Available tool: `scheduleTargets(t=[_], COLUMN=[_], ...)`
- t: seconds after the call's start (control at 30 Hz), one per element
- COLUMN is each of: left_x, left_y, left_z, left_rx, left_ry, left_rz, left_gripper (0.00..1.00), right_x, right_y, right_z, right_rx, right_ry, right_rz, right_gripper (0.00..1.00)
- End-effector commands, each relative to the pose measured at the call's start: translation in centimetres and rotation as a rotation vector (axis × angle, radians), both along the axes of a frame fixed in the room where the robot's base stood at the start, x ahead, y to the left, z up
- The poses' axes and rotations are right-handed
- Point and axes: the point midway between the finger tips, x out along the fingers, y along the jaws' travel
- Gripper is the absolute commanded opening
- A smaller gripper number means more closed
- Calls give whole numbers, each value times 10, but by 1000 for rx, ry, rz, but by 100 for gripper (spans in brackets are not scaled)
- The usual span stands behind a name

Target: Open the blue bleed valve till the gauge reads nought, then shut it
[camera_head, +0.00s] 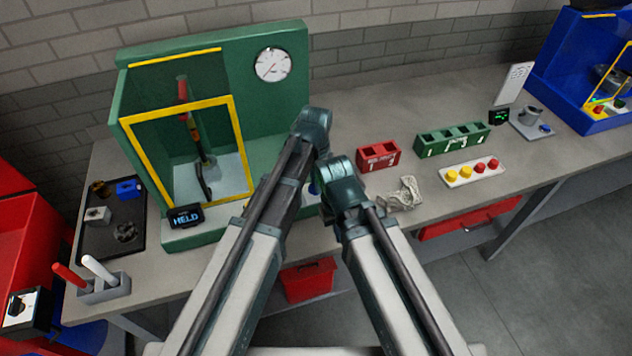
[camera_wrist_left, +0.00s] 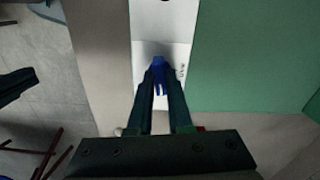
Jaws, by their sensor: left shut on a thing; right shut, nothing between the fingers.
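The blue bleed valve handle (camera_wrist_left: 158,62) stands on a white plate beside green housing in the left wrist view. My left gripper (camera_wrist_left: 158,82) is shut on it, one finger on each side. In the head view my arms mostly hide the valve; a bit of blue (camera_head: 314,188) shows between them. The round white gauge (camera_head: 272,65) is on the green stand's back panel (camera_head: 225,65); its needle is too small to read surely. A dark shape at the left edge of the wrist view looks like my right gripper (camera_wrist_left: 18,86), shut and empty, away from the valve.
A small display (camera_head: 186,217) at the stand's front reads "HELD". A yellow frame (camera_head: 128,150) surrounds a lever (camera_head: 194,135). A black tray (camera_head: 98,240) lies left. Red (camera_head: 378,157) and green bins (camera_head: 452,139), a crumpled cloth (camera_head: 403,193) and a button strip (camera_head: 470,172) lie right.

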Motion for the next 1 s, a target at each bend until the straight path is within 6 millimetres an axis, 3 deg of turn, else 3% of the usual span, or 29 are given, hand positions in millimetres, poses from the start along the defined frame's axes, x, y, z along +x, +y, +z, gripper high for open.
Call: scheduleTargets(t=[0.13, 0.17, 0.3, 0.73, 1.0], left_x=[0, 0, 0, 0, 0], left_y=[0, 0, 0, 0, 0], left_z=[0, 0, 0, 4, 28], left_rx=[0, 0, 0, 0, 0], left_ry=[0, 0, 0, 0, 0], left_rz=[1, 1, 1, 1, 1], left_gripper=[0, 23, 48, 48, 48], right_x=[0, 0, 0, 0, 0], right_y=[0, 0, 0, 0, 0], right_z=[0, 0, 0, 4, 28], right_rx=[0, 0, 0, 0, 0], right_ry=[0, 0, 0, 0, 0], right_rz=[0, 0, 0, 0, 1], right_gripper=[0, 0, 0, 0, 0])
